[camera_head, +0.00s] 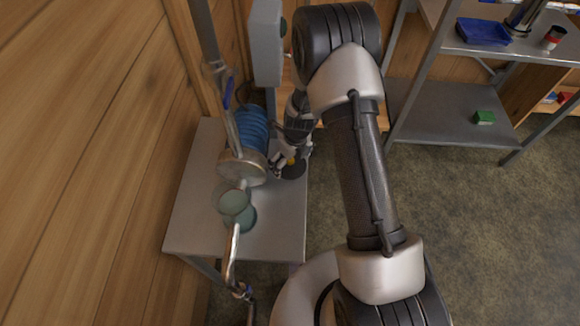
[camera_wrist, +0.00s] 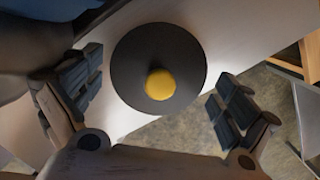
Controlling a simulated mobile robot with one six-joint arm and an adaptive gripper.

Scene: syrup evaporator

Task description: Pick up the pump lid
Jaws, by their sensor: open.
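The pump lid is a dark round disc with a yellow knob. In the wrist view the lid (camera_wrist: 135,62) lies on the grey table, its yellow knob (camera_wrist: 160,84) facing the camera. In the head view the lid (camera_head: 294,171) is at the table's right edge, partly hidden by my gripper. My gripper (camera_head: 283,163) is just above it. In the wrist view my gripper (camera_wrist: 150,105) is open, with one finger on each side of the lid. The fingers appear apart from the lid and knob, and nothing is between the pads.
The pump, with a blue ribbed body (camera_head: 252,130), stands on the table (camera_head: 195,215) left of my gripper. A clear greenish cup (camera_head: 236,203) and metal pipe (camera_head: 232,250) are in front. A grey box (camera_head: 266,45) stands behind. A metal shelf (camera_head: 425,112) is at right.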

